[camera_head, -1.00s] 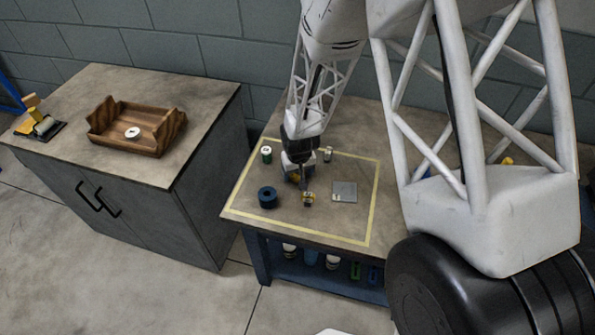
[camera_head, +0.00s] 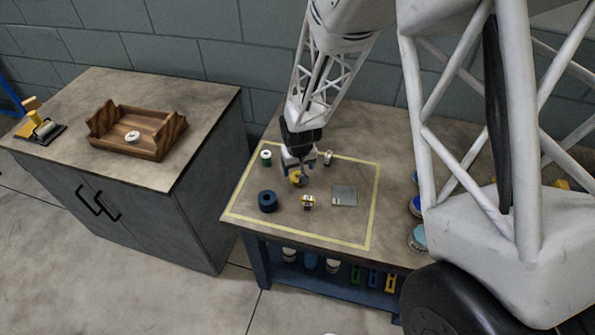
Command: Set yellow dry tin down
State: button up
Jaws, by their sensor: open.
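My gripper (camera_head: 299,171) is open over the framed worktable. A small yellow and dark tin (camera_head: 307,201) stands on the tabletop, in front of the gripper and apart from it. Another yellow item (camera_head: 297,179) shows just below the fingers, partly hidden by them. I cannot tell whether the fingers touch it. No label can be read at this size, so I cannot tell which of the two is the dry tin.
Within the yellow taped outline (camera_head: 371,213) are a dark blue ring (camera_head: 267,201), a green-sided tin (camera_head: 266,157), a small pale-topped item (camera_head: 327,157) and a grey plate (camera_head: 344,195). A wooden tray (camera_head: 160,144) sits on the left cabinet (camera_head: 205,110).

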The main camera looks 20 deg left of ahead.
notch_tip(320, 180, up, 7)
jog(key=shift+s+d, duration=0.2)
jog(key=shift+s, duration=0.15)
dwell(1.0)
jog(key=s+d+r+m, duration=0.2)
jog(key=s+d+r, duration=0.2)
jog(key=d+r, duration=0.6)
jog(key=s+d+r+m, duration=0.1)
jog(key=s+d+r, duration=0.2)
jog(key=d+r, duration=0.7)
jog(key=s+d+r+m, duration=0.2)
jog(key=s+d+r, duration=0.1)
jog(key=s+d, duration=0.5)
jog(key=s+d+r+m+t+h, duration=0.1)
jog(key=s+d+r, duration=0.3)
jog(key=s+d, duration=0.4)
jog(key=s+m, duration=0.1)
jog(key=s, duration=0.2)
